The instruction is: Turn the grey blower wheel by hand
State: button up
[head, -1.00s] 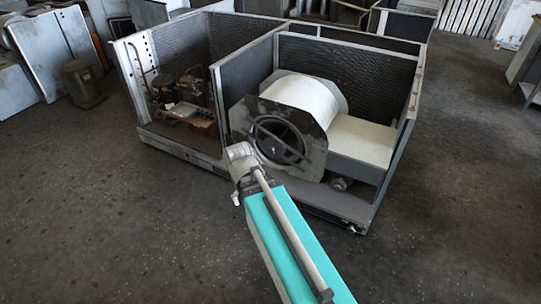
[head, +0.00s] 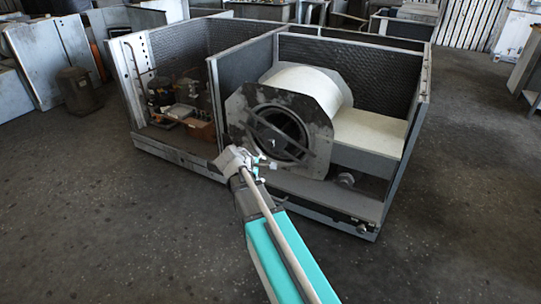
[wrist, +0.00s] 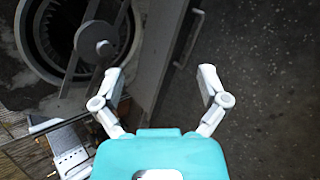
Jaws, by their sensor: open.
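The blower housing has a pale rounded shell (head: 303,85) and a dark face plate (head: 238,112) with a round opening. The grey blower wheel (head: 278,134) sits inside that opening, partly hidden by a slanting bar. In the wrist view the wheel's slatted ring (wrist: 38,40) shows at upper left, behind the bar with its round hub disc (wrist: 97,34). My gripper (wrist: 158,80) is open and empty, its fingers spread apart to the right of and below the opening. In the head view my gripper (head: 262,164) is in front of the opening's lower edge; contact cannot be told.
The blower stands in an open metal cabinet (head: 255,50) with tall side walls. A divider separates it from a left bay with machine parts (head: 185,112). Bare dark floor (head: 110,210) lies in front. A dark canister (head: 77,90) stands at left.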

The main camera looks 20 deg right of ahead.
jog(key=w+d+f+n+t+h+b, duration=0.3)
jog(key=w+f+n+b, duration=0.3)
jog(key=w+b, duration=0.3)
jog(key=n+t+h+b, duration=0.3)
jog(key=n+t+b, duration=0.1)
jog(key=n+b, duration=0.6)
send_near(270, 145)
jog(key=b+v, duration=0.1)
jog(key=v, duration=0.2)
jog(key=shift+r+m, duration=0.25)
jog(key=shift+m, duration=0.15)
jog(key=x, duration=1.3)
jog(key=shift+w+d+f, duration=0.25)
jog(key=shift+w, duration=0.05)
grip_shut()
jog(key=shift+d+m, duration=0.25)
jog(key=shift+m, duration=0.05)
